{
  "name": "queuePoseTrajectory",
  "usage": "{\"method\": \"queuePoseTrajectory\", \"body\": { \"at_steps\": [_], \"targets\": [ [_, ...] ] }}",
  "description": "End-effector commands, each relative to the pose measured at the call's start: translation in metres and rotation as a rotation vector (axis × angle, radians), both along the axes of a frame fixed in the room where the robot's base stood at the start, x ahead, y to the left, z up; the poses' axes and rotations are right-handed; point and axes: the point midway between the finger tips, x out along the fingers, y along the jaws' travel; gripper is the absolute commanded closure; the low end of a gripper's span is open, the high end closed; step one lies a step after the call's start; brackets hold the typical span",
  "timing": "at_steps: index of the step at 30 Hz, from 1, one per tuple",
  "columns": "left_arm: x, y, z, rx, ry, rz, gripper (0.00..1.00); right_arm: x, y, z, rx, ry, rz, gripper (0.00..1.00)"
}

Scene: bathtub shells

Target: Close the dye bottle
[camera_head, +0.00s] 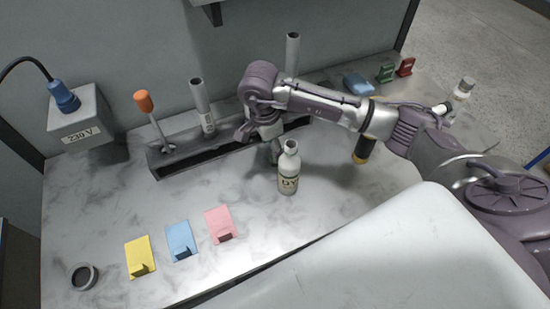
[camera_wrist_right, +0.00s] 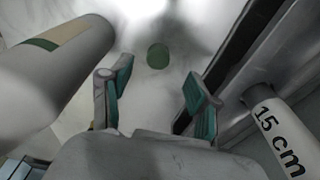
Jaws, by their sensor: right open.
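The dye bottle (camera_head: 288,173) is white, with a label whose visible letters read "DY". It stands upright on the marble-look worktop, and its narrow mouth looks open. In the right wrist view a white labelled cylinder (camera_wrist_right: 55,65), apparently this bottle, is at the left, outside the fingers. A small green disc (camera_wrist_right: 157,55) is beyond the fingertips; it may be the cap. My right gripper (camera_head: 273,150) is just behind the bottle, pointing down. In the wrist view its fingers (camera_wrist_right: 158,92) are apart with nothing between them. My left gripper is out of view.
A dark trough (camera_head: 165,165) behind holds upright tubes (camera_head: 203,105) and an orange-handled tool (camera_head: 144,102). Yellow (camera_head: 140,255), blue (camera_head: 180,238) and pink (camera_head: 219,222) cards lie front left, near a small round dish (camera_head: 83,276).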

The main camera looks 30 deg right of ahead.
Motion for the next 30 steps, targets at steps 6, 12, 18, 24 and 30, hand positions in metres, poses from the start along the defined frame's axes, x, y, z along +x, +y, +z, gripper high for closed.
{"method": "queuePoseTrajectory", "body": {
  "at_steps": [6,12,18,24,30],
  "targets": [
    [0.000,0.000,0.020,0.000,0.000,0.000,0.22,-0.004,-0.003,-0.030,-0.001,0.008,-0.002,0.39],
    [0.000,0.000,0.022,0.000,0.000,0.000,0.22,-0.003,-0.005,-0.047,0.000,0.003,0.000,0.39],
    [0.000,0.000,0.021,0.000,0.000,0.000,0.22,-0.003,-0.005,-0.048,-0.001,0.002,0.000,0.39],
    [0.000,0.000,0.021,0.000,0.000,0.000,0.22,-0.003,-0.005,-0.047,-0.001,0.002,0.000,0.54],
    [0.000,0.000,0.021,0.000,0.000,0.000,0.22,-0.003,-0.005,-0.047,-0.001,0.002,0.000,0.80]
  ]
}}
